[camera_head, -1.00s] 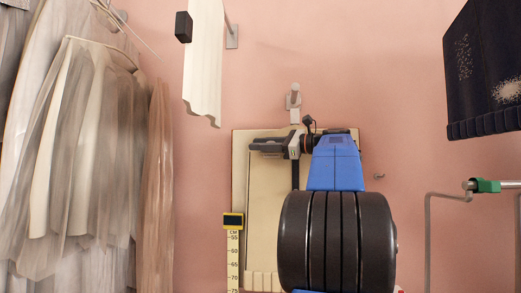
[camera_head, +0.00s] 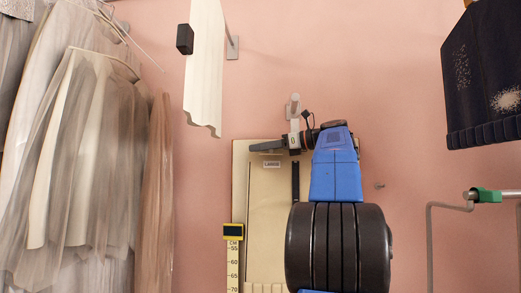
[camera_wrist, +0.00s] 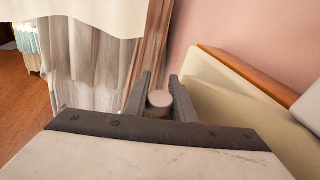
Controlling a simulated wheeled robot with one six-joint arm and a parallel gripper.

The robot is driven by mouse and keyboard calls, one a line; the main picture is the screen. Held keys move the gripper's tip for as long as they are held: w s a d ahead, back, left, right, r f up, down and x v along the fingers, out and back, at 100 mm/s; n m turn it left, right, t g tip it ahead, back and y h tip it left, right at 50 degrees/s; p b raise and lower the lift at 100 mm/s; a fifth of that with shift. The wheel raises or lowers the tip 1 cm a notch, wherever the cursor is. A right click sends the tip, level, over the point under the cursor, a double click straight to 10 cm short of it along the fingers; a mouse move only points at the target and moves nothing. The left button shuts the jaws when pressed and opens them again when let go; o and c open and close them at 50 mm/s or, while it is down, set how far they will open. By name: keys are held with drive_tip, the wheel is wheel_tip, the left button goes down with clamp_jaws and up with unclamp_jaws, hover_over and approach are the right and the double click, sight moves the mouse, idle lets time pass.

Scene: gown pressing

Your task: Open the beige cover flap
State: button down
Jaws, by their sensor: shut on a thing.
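The beige cover flap (camera_head: 265,215) is a tall, flat panel against the pink wall in the head view, with a small "LARGE" label and a dark upright strip (camera_head: 295,182) on its face. A beige panel with an orange-brown edge also shows at the right of the wrist view (camera_wrist: 235,105). My gripper (camera_head: 257,147) lies across the flap's top edge, its dark fingers pointing left. In the wrist view my gripper (camera_wrist: 160,90) has a grey round-ended peg (camera_wrist: 160,100) between its fingers and is shut on it. What the peg joins is hidden.
A grey wall peg (camera_head: 294,107) stands just above my gripper.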

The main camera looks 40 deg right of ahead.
drive_tip(key=c, duration=1.5)
unclamp_jaws()
drive_tip(key=shift+o, duration=0.2)
drive_tip(key=v, duration=1.7)
drive_tip(key=shift+s, duration=0.2)
drive_tip(key=shift+d, duration=0.1)
